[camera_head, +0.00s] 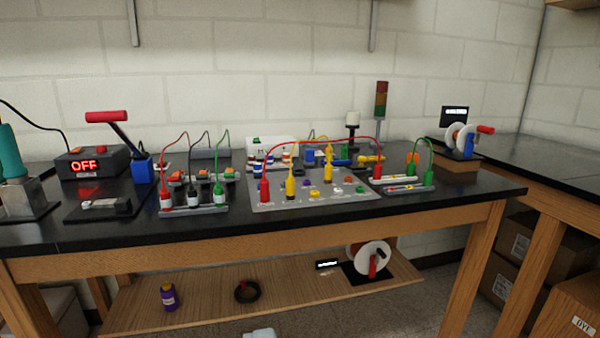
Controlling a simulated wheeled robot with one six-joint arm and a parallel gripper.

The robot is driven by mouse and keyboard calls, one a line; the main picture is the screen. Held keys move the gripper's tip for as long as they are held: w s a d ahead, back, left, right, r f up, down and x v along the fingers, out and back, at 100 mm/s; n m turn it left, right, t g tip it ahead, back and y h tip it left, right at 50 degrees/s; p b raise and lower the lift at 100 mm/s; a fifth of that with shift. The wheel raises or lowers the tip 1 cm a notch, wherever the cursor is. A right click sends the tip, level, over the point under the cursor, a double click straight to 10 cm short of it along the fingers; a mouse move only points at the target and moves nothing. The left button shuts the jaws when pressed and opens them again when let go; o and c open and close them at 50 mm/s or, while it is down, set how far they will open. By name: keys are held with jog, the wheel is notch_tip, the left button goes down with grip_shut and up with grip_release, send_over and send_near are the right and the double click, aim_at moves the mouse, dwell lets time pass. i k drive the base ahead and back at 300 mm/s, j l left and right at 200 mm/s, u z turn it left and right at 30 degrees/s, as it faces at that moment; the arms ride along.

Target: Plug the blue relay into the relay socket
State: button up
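A small blue block (310,155) stands toward the back middle of the black workbench (110,234). It looks like the blue relay, but it is small and partly crowded by parts around it. Small green and dark parts lie just to its right. I cannot tell which of the parts around it is the relay socket. My gripper is not in view.
A grey panel (270,204) with red and yellow plugs stands at the front middle. Red, black and green leads (192,168) rise at left. A box reading OFF (92,162), a signal tower (381,105) and a reel (460,138) flank them. A lower shelf (205,300) holds several items.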

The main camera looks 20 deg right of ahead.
aim_at(309, 152)
jog(key=i+l, duration=0.5)
jog(key=i, duration=0.15)
jog(key=i+l, duration=0.45)
jog(key=i, duration=0.15)
jog(key=i+l, duration=0.5)
jog(key=i, duration=0.15)
